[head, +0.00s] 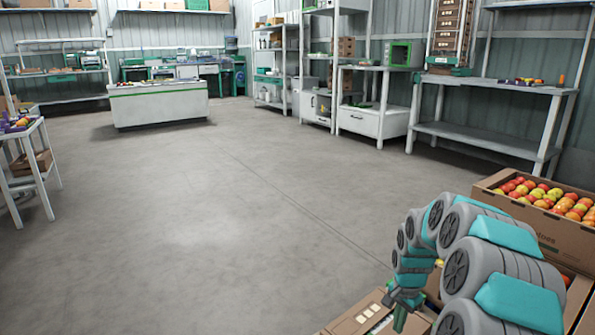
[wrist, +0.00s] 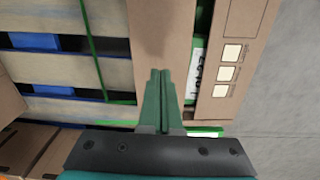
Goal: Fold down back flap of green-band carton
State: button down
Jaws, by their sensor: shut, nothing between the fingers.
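My gripper (wrist: 160,75) is shut and empty, its two green fingertips together. In the wrist view it lies over the edge of a brown cardboard panel (wrist: 160,30). I cannot tell whether it touches the panel. To the right is a carton flap (wrist: 240,45) with several cream squares. Between the two panels is a narrow gap with a green strip (wrist: 205,20) and a white printed label (wrist: 197,75). In the head view the gripper (head: 400,318) points down at the carton (head: 352,322), which is cut off by the lower edge. Which flap is the back one is unclear.
A slatted pallet (wrist: 60,72) with blue parts and green strapping shows left in the wrist view. An open carton of tomatoes (head: 520,222) stands right of my arm. A steel bench (head: 480,135) is beyond. The floor to the left is clear.

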notch_tip(320, 180, up, 4)
jog(key=shift+p, duration=0.5)
jog(key=s+a+r+n+g+p, duration=0.1)
jog(key=s+a+r+n+p, duration=0.35)
jog(key=s+r, duration=0.65)
jog(key=s+a+r+n+p, duration=0.35)
jog(key=s+a+r, duration=0.25)
jog(key=s+r, duration=0.6)
jog(key=s+a+n+p, duration=0.1)
jog(key=s+n+p, duration=0.2)
jog(key=s, duration=1.3)
jog(key=shift+s+a+r+g, duration=0.15)
jog(key=shift+a+r+g, duration=0.05)
jog(key=shift+r+g, duration=0.25)
